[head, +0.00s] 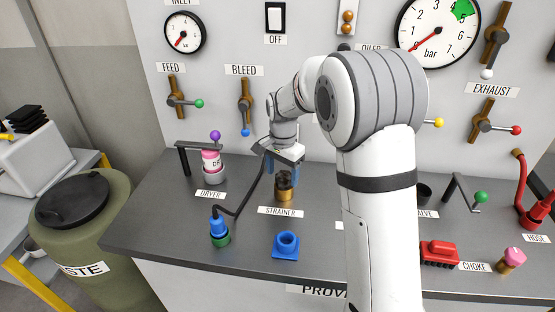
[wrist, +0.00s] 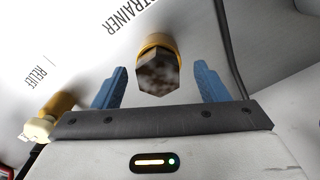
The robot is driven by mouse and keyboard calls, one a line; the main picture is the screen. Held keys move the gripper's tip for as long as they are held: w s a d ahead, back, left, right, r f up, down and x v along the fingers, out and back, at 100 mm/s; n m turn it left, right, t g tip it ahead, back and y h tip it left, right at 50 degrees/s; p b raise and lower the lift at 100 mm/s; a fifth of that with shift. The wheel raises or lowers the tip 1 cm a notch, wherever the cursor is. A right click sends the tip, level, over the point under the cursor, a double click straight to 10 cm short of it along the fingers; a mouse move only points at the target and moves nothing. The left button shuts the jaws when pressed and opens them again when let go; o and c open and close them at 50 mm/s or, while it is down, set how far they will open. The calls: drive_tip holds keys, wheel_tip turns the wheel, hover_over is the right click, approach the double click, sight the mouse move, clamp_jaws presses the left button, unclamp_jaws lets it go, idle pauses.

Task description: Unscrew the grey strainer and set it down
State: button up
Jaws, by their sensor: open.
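The grey strainer (head: 286,178) stands upright in a brass fitting (head: 284,195) behind the STRAINER label on the dark bench. In the wrist view its mottled dark-grey hexagonal end (wrist: 157,75) faces me, with the brass ring (wrist: 158,42) behind it. My gripper (head: 282,167) is just above and around the strainer's top in the head view. In the wrist view my gripper (wrist: 160,69) has its two blue fingers apart, one on each side of the hexagon, with gaps visible on both sides. How deep the fingers reach is hard to tell.
A blue holder (head: 286,246) with a round opening stands in front on the bench (head: 160,236). A blue plug with a black cable (head: 219,227) and the pink-topped dryer (head: 212,163) are to the left. Bare bench lies between them. My arm hides the middle right.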

drive_tip(key=shift+f, duration=0.95)
drive_tip(key=shift+r, duration=0.1)
drive_tip(key=c, duration=1.2)
drive_tip(key=o, duration=0.5)
drive_tip(key=c, duration=0.4)
drive_tip(key=n, duration=0.6)
drive_tip(key=shift+r, duration=0.15)
drive_tip(key=n, duration=0.9)
drive_tip(key=shift+w, duration=0.1)
